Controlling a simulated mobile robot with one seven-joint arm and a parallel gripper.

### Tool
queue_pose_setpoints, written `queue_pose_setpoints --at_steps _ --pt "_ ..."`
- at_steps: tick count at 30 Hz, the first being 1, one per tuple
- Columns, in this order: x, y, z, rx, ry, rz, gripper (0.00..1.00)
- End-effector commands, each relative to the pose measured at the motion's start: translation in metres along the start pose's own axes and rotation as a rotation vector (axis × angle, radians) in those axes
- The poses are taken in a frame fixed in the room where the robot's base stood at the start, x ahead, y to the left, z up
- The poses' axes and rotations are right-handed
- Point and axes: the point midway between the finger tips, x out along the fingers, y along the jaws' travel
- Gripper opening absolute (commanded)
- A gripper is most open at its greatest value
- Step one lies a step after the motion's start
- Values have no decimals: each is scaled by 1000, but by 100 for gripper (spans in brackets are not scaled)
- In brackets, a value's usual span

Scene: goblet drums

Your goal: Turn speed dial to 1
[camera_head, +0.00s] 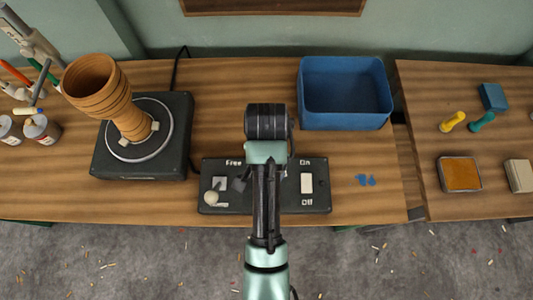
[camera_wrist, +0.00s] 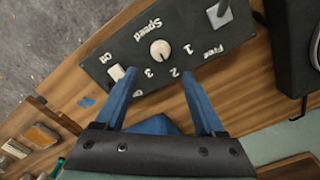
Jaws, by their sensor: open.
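The black control panel (camera_head: 325,196) lies on the bench near its front edge, partly hidden under my arm. In the wrist view, the speed dial (camera_wrist: 160,50) is a round cream knob on the panel (camera_wrist: 205,58), beside the marks 1, 2 and 3. Which mark it points to is too small to tell. The dial is hidden behind my arm in the head view. My gripper (camera_wrist: 158,74) is open and empty, with its two blue fingers spread over the panel. The dial appears beyond the gap between the fingertips, and I see no contact.
A white On/Off switch (camera_head: 307,183) and a lever with a pale knob (camera_head: 211,197) flank the dial on the panel. A turntable (camera_head: 110,160) with a clay goblet drum (camera_head: 112,95) stands left. A blue bin (camera_head: 345,115) stands at the back right.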

Motion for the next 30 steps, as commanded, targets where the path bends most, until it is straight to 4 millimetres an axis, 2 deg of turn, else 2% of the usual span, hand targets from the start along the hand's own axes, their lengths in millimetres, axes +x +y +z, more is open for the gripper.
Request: queue_pose_setpoints --at_steps 1,9,15,20,28,30 --pt "13 1 1 0 -4 3 71" --pt "69 0 0 -1 -1 0 71" --pt "96 0 0 -1 1 -1 71" --pt "105 0 0 -1 2 -2 71" --pt "106 -1 -1 -1 3 -3 71" --pt "106 -1 -1 -1 3 -3 60"
